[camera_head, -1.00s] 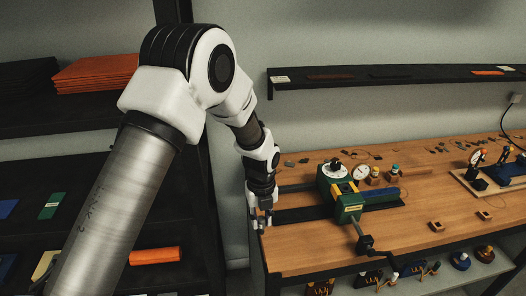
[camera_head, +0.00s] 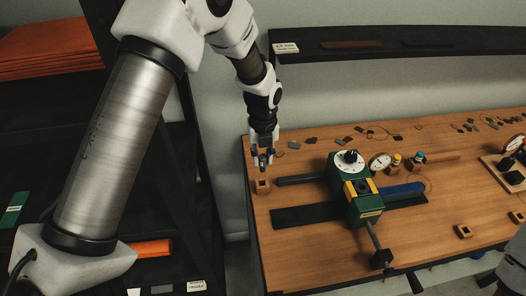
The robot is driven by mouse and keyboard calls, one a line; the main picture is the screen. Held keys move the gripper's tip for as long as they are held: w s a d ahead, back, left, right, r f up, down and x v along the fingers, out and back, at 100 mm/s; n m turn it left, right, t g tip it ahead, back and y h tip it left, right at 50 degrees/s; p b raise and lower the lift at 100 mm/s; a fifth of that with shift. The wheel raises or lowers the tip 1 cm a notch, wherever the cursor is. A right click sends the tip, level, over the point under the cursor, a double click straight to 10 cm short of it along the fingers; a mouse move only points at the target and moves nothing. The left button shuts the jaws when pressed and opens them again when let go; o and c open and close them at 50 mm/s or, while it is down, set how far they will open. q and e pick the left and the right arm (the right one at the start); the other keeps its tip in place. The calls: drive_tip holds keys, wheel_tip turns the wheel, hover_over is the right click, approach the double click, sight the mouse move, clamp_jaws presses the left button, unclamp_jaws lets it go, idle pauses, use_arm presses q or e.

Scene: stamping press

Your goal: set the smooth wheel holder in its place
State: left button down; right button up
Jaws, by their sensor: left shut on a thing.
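My left gripper (camera_head: 263,161) points down just above a small wooden block with a square hole (camera_head: 262,187) at the bench's left end. It is shut on a small dark thing, taken as the smooth wheel holder, mostly hidden by the fingers. I cannot tell whether this thing touches the block. My right gripper is not in view.
A green press (camera_head: 345,178) with a bar and handle stands mid-bench (camera_head: 310,232), right of my left gripper. A dial gauge (camera_head: 380,161) and small coloured-topped pieces stand behind it. Another holed block (camera_head: 464,231) sits front right. A dark wall shelf (camera_head: 400,42) hangs above.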

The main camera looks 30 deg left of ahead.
sight(262, 167)
use_arm(q)
drive_tip(key=shift+s, duration=0.1)
drive_tip(key=shift+w+a+p, duration=0.2)
drive_tip(key=shift+p, duration=0.1)
drive_tip(key=f, duration=0.1)
drive_tip(key=f+b, duration=0.2)
drive_tip(key=f, duration=0.1)
drive_tip(key=shift+w+a, duration=0.1)
drive_tip(key=shift+w, duration=0.15)
drive_tip(key=shift+s+f, duration=0.15)
drive_tip(key=shift+f, duration=0.45)
drive_tip(key=shift+w, duration=0.2)
drive_tip(key=shift+s, duration=0.25)
drive_tip(key=shift+w, duration=0.1)
